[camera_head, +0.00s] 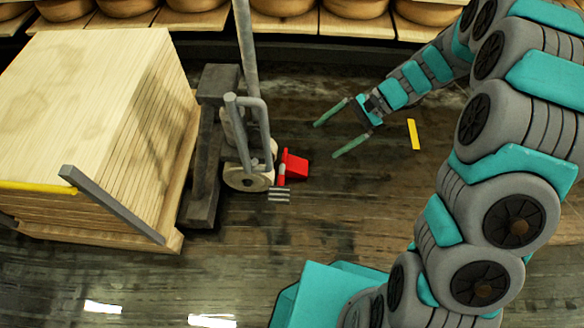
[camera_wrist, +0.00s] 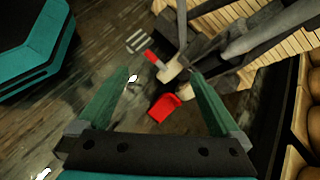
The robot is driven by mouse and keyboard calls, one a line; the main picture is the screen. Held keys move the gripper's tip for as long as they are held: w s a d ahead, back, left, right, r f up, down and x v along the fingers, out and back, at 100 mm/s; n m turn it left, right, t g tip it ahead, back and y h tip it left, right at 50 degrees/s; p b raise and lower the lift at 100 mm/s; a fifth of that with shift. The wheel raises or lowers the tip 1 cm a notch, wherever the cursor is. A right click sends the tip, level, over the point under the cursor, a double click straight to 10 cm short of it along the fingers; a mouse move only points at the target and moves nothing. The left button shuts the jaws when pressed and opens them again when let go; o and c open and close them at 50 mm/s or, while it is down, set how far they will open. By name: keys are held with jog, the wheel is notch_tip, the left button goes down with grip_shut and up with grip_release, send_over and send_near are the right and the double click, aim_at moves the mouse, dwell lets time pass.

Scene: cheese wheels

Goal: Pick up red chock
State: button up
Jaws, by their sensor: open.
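The red chock (camera_head: 297,165) lies on the wooden floor beside the wheel of a cart, to the right of that wheel. It also shows in the wrist view (camera_wrist: 162,107), between the two green fingers and below the level of their tips in the picture. My gripper (camera_head: 326,140) is open and empty, to the right of and a little above the chock in the head view, with its fingers pointing toward the cart. In the wrist view my gripper (camera_wrist: 158,76) has its fingers wide apart, and nothing touches them.
The cart wheel (camera_head: 247,178) and a striped pedal with a red stem (camera_head: 279,194) stand close beside the chock. A stack of wooden boards (camera_head: 90,100) fills the left. A yellow strip (camera_head: 413,134) lies on the floor. Cheese shelves line the back. Floor in front is clear.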

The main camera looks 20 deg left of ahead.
jog(key=w+a+f+m+y+b, duration=0.1)
jog(key=w+a+f+m, duration=0.15)
jog(key=f, duration=0.45)
jog(key=w+a+f+m+y+b, duration=0.15)
jog(key=w+f, duration=0.25)
jog(key=f, duration=0.4)
jog(key=m+t+y+b, duration=0.2)
jog(key=m, duration=0.2)
send_near(294, 164)
jog(key=x, duration=0.3)
jog(key=shift+s, duration=0.1)
jog(key=shift+s+a+f, duration=0.1)
jog(key=shift+a+f, duration=0.2)
jog(key=shift+a, duration=0.2)
jog(key=x, duration=0.6)
jog(key=shift+a+b, duration=0.3)
jog(key=shift+a, duration=0.05)
jog(key=c, duration=1.5)
